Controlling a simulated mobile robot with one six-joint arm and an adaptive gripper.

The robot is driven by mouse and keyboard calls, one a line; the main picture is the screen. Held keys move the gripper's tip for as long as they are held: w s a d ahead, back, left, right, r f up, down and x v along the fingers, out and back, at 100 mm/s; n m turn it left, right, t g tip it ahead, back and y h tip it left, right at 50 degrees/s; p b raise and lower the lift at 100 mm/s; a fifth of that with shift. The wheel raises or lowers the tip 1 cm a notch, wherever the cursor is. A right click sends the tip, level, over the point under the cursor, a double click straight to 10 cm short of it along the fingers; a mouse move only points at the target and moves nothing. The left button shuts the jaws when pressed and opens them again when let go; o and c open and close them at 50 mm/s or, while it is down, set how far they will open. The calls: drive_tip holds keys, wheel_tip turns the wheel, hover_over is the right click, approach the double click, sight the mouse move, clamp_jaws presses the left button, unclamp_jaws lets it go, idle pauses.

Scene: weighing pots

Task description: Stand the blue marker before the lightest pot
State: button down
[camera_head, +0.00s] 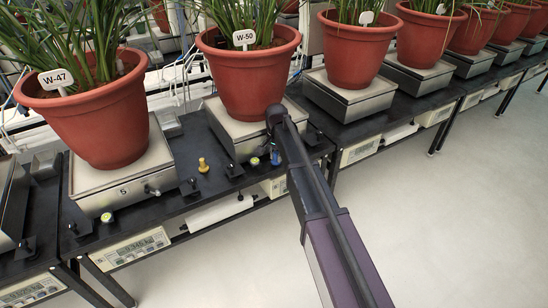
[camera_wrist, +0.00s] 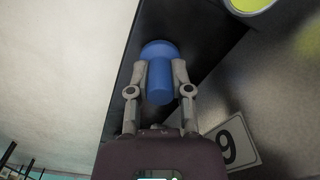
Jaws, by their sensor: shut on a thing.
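My gripper (camera_wrist: 161,68) is shut on the blue marker (camera_wrist: 160,85) in the wrist view. In the head view the blue marker (camera_head: 275,156) shows small beside the gripper, in front of the scale under pot W-50 (camera_head: 249,80). Whether the marker touches the bench cannot be told. Pot W-47 (camera_head: 98,118) stands on the scale to the left. Another pot (camera_head: 355,52) stands on the scale to the right; its tag is too small to read. A display (camera_head: 131,248) under W-47 is lit, but its digits are hard to read.
The black bench (camera_head: 185,205) carries several low black fittings and a yellow peg-like thing (camera_head: 203,165). More pots continue right. The pale floor (camera_head: 455,220) is clear.

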sight(276, 152)
drive_tip(key=shift+f, duration=0.15)
drive_tip(key=c, duration=0.5)
unclamp_jaws()
drive_tip(key=shift+c, duration=0.2)
wheel_tip(276, 152, up, 12)
drive_tip(key=p, duration=1.2)
drive_tip(key=shift+r, duration=0.2)
